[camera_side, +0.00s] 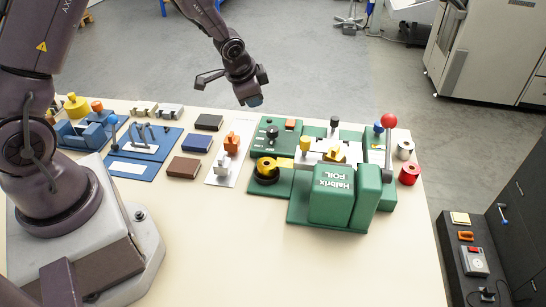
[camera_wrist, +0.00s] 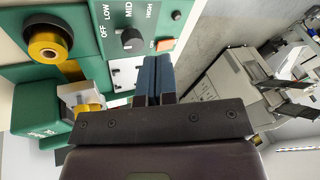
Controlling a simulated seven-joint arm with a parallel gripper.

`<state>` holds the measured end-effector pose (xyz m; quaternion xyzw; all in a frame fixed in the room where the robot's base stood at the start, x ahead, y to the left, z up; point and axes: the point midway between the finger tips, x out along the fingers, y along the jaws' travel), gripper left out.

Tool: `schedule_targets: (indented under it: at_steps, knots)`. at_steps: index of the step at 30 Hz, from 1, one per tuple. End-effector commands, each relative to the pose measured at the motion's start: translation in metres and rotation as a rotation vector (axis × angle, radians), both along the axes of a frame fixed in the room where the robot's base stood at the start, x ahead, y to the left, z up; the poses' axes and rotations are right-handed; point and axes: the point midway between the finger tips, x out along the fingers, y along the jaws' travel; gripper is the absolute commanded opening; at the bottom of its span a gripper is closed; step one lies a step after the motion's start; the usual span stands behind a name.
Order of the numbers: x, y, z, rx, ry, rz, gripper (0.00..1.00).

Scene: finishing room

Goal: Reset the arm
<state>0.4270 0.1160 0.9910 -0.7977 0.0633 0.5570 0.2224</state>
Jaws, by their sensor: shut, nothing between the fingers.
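My gripper (camera_side: 255,101) hangs in the air past the back edge of the table, above the level of the tabletop. In the wrist view its two blue-tipped fingers (camera_wrist: 156,74) are pressed together with nothing between them. My arm reaches from the left over the back of the table. A green foil machine (camera_side: 333,196) marked "Halbrix FOIL" stands on the right of the table. Its panel with an OFF, LOW, MID, HIGH knob (camera_wrist: 131,38) and an orange switch (camera_wrist: 165,44) shows beside the fingers in the wrist view.
The table (camera_side: 300,262) has a clear front half. Blue fixtures (camera_side: 134,165), dark and brown blocks (camera_side: 184,167) and a white plate with orange and grey parts (camera_side: 231,150) line the back. A red-knobbed lever (camera_side: 389,122) rises at right, near a red roll (camera_side: 410,174).

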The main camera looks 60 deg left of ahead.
Motion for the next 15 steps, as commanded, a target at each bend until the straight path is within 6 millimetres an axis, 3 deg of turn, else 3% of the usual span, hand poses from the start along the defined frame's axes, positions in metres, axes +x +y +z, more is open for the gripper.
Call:
schedule_targets:
  at_steps: [1,6,15]
  knots:
    - [-0.012,-0.004,0.020,-0.008,0.018,0.051,0.00]
    - [-0.064,-0.026,0.078,-0.058,0.084,0.229,0.00]
    - [-0.162,-0.075,0.158,-0.185,0.108,0.418,0.00]
